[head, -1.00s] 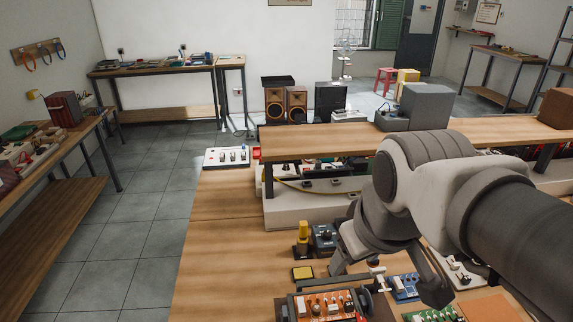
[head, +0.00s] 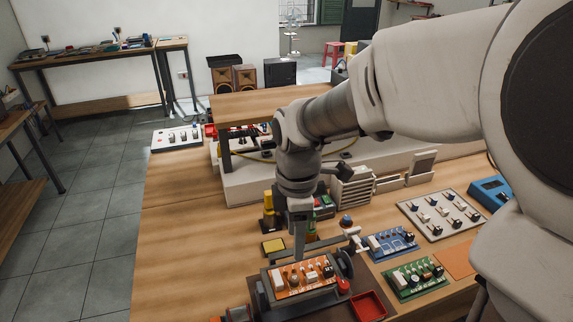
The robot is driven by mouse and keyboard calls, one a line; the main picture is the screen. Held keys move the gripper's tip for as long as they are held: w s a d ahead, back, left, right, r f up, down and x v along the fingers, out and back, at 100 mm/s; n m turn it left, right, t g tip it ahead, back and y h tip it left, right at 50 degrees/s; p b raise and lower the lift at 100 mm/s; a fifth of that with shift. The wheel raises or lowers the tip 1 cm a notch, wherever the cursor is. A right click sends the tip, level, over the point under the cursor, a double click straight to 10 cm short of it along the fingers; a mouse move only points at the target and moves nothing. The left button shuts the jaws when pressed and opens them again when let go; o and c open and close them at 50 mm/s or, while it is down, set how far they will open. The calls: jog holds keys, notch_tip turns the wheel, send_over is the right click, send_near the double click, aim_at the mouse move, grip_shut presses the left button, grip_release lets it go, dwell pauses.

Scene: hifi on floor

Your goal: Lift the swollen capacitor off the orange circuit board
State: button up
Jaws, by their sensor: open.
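The orange circuit board (head: 282,294) sits in a dark holder at the bottom centre of the head view. Several small parts stand on it, among them white blocks and dark and light upright pieces. They are too small to tell which one is the swollen capacitor. My gripper (head: 299,257) points straight down over the board's back edge, with one finger seen clearly and the other hidden by it. It is open and appears empty. Its height above the parts is hard to judge.
A red tray (head: 368,306) lies right of the holder. A blue board (head: 390,241) and a green board (head: 416,280) lie further right. A yellow-topped box (head: 273,246) lies behind the orange board. A raised shelf (head: 262,104) stands behind. Bare table shows at left.

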jog(key=b, duration=0.1)
send_over(295, 279)
jog(key=f, duration=0.8)
jog(key=shift+s+f, duration=0.25)
jog(key=shift+w+f+b, duration=0.15)
jog(key=shift+f+b, duration=0.05)
jog(key=shift+f, duration=1.3)
jog(key=shift+w+f+b, duration=0.15)
jog(key=shift+f, duration=1.3)
grip_shut()
